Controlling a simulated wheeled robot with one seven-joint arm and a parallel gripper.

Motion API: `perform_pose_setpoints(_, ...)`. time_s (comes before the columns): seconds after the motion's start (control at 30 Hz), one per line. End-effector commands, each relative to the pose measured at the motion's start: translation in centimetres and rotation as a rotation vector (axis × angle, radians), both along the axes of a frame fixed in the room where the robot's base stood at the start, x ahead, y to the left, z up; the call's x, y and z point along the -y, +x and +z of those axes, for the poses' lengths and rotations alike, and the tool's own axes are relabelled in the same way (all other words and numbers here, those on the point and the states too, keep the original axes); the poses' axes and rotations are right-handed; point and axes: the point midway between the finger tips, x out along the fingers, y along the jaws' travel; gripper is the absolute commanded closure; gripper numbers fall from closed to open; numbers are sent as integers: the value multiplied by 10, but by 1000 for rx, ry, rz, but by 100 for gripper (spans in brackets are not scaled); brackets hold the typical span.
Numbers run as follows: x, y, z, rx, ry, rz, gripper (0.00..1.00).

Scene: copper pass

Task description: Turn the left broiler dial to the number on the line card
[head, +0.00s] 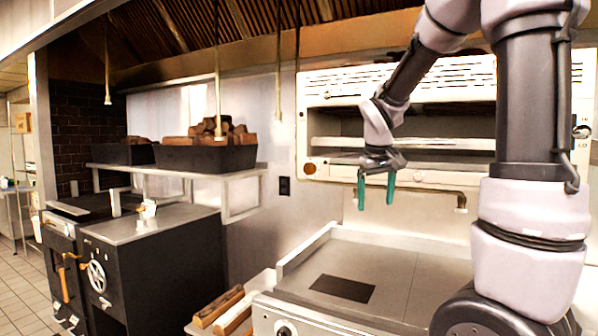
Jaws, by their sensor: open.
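The cream broiler (318,125) is mounted on the back wall with its front opening facing me. An orange-brown round dial (309,169) is at the lower left of its front. My gripper (376,204) hangs in front of the broiler's lower edge, to the right of that dial and apart from it. Its two teal fingers point down and are spread, with nothing between them. The dial's markings are too small to read. I cannot make out a line card with a readable number.
A flat griddle (400,285) with a dark square on it lies below the gripper. A small faucet (460,203) sticks out at the right. Wood logs (218,310) lie at the front. A shelf (190,169) holds dark bins of wood above a black grill (150,260) at left.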

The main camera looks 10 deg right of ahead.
Motion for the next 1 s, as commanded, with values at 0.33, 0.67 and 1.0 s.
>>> perform_pose_setpoints(0.33,5,116,-46,-131,-563,320,10)
perform_pose_setpoints(0.67,-73,216,-13,-175,-1235,668,10)
perform_pose_setpoints(1.0,-196,254,36,-156,-1727,866,10)
